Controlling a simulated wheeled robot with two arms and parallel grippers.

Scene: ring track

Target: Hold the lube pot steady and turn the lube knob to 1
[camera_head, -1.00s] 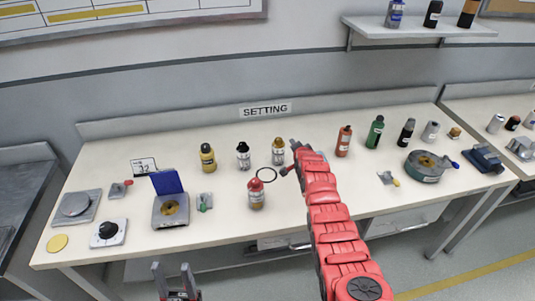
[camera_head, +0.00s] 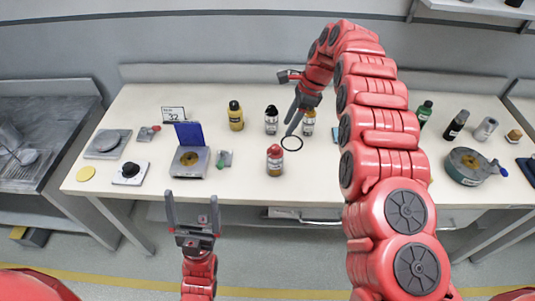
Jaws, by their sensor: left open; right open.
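No label reading lube can be made out, so I cannot tell for sure which things are the lube pot and knob. A white box with a black knob (camera_head: 130,171) stands near the table's left front edge; its setting is too small to read. A round grey-green pot (camera_head: 464,167) with a brownish top and blue end piece stands at the right. My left gripper (camera_head: 193,198) is open and empty in front of the table's front edge.
A red-capped bottle (camera_head: 275,160) stands near the middle front. A yellow bottle (camera_head: 236,116) and a box with a raised blue lid (camera_head: 188,157) are to its left. A grey scale-like plate (camera_head: 107,144) is at the far left. My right arm hides part of the table.

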